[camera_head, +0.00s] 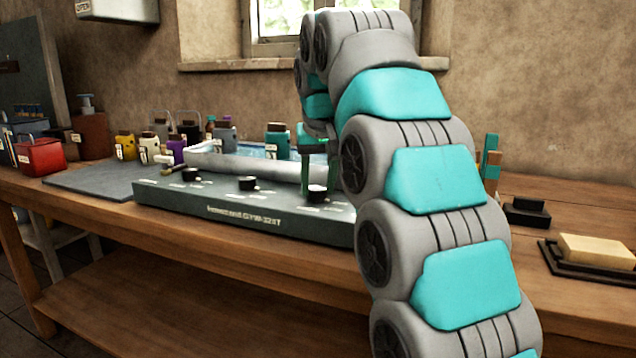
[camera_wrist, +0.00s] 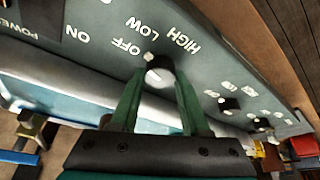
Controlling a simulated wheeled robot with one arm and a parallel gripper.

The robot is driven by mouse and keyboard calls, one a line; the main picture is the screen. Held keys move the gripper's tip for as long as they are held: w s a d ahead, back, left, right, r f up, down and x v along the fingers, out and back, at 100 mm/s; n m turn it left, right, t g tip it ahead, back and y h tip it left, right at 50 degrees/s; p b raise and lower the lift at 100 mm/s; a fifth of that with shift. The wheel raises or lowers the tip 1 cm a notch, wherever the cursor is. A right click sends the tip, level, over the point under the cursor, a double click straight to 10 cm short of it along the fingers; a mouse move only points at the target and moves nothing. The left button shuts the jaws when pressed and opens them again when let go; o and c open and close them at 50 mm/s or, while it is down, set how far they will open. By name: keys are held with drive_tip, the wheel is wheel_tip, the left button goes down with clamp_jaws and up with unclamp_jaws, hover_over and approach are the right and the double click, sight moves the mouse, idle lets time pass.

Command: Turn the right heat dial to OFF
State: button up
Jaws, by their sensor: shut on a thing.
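The control panel (camera_head: 230,212) of the long dark unit carries a row of three black dials. The right heat dial (camera_head: 318,193) is the one nearest my arm. My gripper (camera_head: 318,178) reaches down over it with green fingers. In the wrist view the dial (camera_wrist: 160,68) sits between the fingertips (camera_wrist: 158,84), and my gripper is shut on it. The words OFF (camera_wrist: 127,47), LOW (camera_wrist: 147,25) and HIGH (camera_wrist: 180,40) are printed around it. A pale mark shows on the dial, but I cannot tell for sure which word it points to.
The middle dial (camera_head: 248,183) and left dial (camera_head: 190,174) stand along the same panel. A water-filled tray (camera_head: 240,165) lies behind, with several bottles beyond it. A soap-like block (camera_head: 597,250) lies at the right. A power switch area (camera_wrist: 45,15) is beside the dial.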

clamp_jaws()
drive_tip(key=shift+d+n+g+y, duration=0.1)
drive_tip(key=shift+n+g+y, duration=0.35)
drive_tip(key=shift+n, duration=1.05)
drive_tip(key=o, duration=0.7)
unclamp_jaws()
drive_tip(key=shift+r+t, duration=0.1)
drive_tip(key=shift+t, duration=0.15)
